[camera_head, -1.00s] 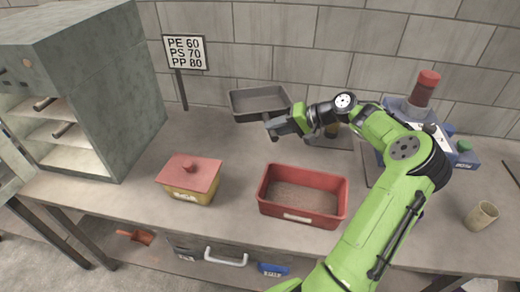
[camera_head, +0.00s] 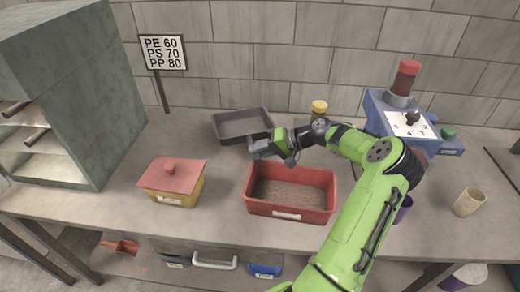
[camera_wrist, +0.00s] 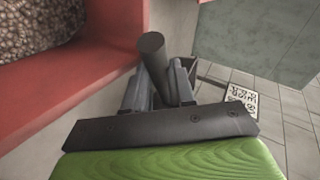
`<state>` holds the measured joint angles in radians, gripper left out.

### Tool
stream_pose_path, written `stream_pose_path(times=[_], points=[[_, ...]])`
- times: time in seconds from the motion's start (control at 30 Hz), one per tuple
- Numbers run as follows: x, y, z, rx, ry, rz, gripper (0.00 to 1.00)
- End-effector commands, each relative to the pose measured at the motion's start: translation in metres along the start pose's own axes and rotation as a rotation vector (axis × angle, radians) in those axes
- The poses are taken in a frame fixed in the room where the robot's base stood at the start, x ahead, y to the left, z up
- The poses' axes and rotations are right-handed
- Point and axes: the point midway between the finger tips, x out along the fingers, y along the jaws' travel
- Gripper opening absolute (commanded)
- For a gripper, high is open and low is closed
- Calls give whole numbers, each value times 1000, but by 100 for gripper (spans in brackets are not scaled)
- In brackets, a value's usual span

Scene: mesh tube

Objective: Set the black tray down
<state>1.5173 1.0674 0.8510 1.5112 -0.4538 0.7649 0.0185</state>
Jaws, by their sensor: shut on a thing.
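The black tray (camera_head: 227,137) is a shallow, dark rectangular tray at the back of the bench, left of centre in the head view. It looks level and empty. It is at or just above the bench top; I cannot tell whether it touches. My gripper (camera_head: 260,149) is at its front right side, above the back edge of the red bin. In the wrist view my gripper (camera_wrist: 160,85) is shut on a dark round handle (camera_wrist: 152,50), which appears to be the tray's. Most of the tray is hidden there.
A red bin (camera_head: 290,211) of grey-brown granules stands in front of the tray. A yellow box with a red lid (camera_head: 172,175) is front left. A grey cabinet (camera_head: 75,100) stands left, a sign (camera_head: 163,53) behind. A blue machine (camera_head: 400,120) and beige cup (camera_head: 468,201) are right.

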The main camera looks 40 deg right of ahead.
Motion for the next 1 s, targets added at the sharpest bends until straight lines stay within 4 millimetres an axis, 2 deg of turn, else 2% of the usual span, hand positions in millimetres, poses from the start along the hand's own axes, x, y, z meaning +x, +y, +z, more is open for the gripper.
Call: stream_pose_path(times=[0.17, 0.2, 0.33, 0.6, 0.73, 1.0], points=[[2, 2, 1, -2, 1, -1, 0], [2, 2, 1, -1, 0, -1, 29], [2, 2, 1, -1, 0, -1, 49], [1, 2, 0, -1, 0, -1, 50], [-7, -11, -3, -3, 2, -1, 50], [-82, -10, -4, 0, 6, 0, 50]])
